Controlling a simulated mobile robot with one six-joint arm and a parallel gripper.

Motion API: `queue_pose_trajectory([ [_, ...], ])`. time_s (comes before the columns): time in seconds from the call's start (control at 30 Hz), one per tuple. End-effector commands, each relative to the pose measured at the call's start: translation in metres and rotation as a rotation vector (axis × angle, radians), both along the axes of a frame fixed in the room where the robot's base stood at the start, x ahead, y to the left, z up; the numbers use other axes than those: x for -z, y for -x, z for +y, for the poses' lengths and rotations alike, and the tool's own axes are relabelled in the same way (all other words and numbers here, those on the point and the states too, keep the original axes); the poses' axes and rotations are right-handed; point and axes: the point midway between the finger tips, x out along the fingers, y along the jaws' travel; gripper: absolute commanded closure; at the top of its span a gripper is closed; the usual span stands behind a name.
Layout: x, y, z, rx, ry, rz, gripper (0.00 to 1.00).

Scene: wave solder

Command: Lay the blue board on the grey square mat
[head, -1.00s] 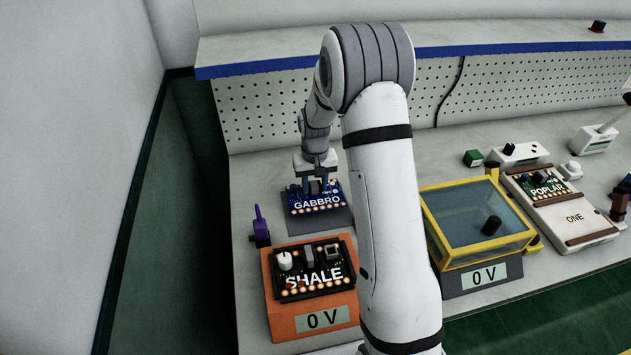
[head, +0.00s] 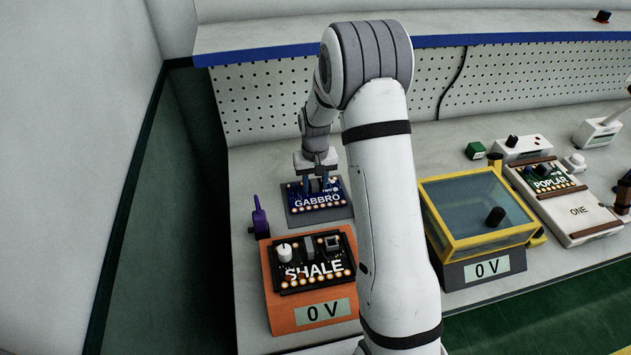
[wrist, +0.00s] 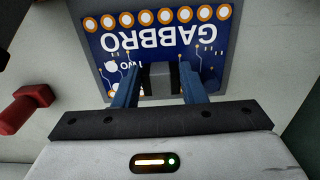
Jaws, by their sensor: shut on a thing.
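The blue board (head: 318,203), marked GABBRO, lies flat over the grey square mat (head: 322,222) at the back left of the bench. It appears to rest on the mat or sit very close above it; I cannot tell which. My gripper (head: 319,188) is shut on a grey part of the board. The wrist view shows my gripper (wrist: 157,85) with a blue finger on each side of that part, and the blue board (wrist: 165,45) with a grey mat margin (wrist: 238,50) around it.
An orange fixture (head: 310,318) with the black SHALE board (head: 314,265) stands just in front of the mat. A purple lever (head: 260,217) stands left of it.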

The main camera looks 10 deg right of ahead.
Motion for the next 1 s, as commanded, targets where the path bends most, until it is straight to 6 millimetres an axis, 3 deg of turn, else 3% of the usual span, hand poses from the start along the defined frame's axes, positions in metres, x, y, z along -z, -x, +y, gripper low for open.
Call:
queue_pose_trajectory([
  [0.37, 0.0064, 0.0, -0.0005, 0.001, 0.0, 0.0, 0.94],
  [0.4, 0.0057, -0.0001, -0.0006, 0.001, 0.0, 0.0, 0.6],
  [0.7, 0.0057, 0.0001, -0.0009, 0.001, 0.0, 0.0, 0.37],
  [1.0, 0.0058, 0.0001, -0.001, 0.003, 0.0, 0.0, 0.37],
])
